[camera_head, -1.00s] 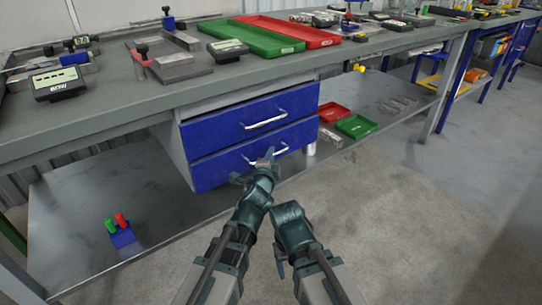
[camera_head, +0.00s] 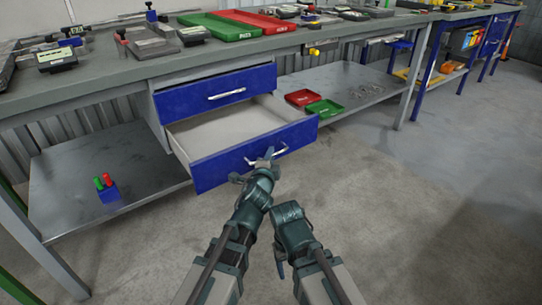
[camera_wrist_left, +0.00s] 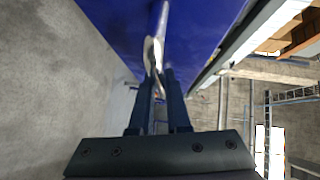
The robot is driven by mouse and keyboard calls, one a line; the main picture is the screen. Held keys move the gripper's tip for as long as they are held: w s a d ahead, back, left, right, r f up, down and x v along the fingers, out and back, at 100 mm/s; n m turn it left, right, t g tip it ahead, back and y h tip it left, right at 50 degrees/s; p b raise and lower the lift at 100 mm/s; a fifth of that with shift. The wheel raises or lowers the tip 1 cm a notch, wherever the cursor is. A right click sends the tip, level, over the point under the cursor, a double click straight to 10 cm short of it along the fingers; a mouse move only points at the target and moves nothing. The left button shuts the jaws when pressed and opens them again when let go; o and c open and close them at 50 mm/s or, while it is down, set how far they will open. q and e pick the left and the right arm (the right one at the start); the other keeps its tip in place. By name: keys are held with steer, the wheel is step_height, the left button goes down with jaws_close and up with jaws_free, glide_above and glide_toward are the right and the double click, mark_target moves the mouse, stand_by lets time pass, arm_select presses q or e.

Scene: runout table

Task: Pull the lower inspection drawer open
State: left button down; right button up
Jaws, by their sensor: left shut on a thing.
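The lower inspection drawer (camera_head: 225,165) stands pulled well out under the bench, and its pale inside looks empty. Its blue front carries a metal bar handle (camera_head: 282,151). My left gripper (camera_head: 262,162) is shut on this handle. In the left wrist view the fingers (camera_wrist_left: 158,85) close around the handle (camera_wrist_left: 154,52) against the blue front. The upper drawer (camera_head: 220,93) above it is shut. My right gripper (camera_head: 281,262) hangs low beside the left arm, away from the drawer; its fingers are too unclear to read.
The grey bench top (camera_head: 120,88) carries gauges and a green tray (camera_head: 218,27) and red tray (camera_head: 260,21). A small green tray (camera_head: 325,111) lies right of the drawer. The floor in front is clear.

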arm_select(q)
steer(key=shift+s, duration=0.15)
arm_select(e)
steer(key=shift+s+d, duration=0.1)
steer(key=shift+s, duration=0.05)
arm_select(q)
steer(key=c, duration=1.2)
jaws_free()
steer(key=shift+o, duration=0.2)
steer(key=shift+s, duration=0.1)
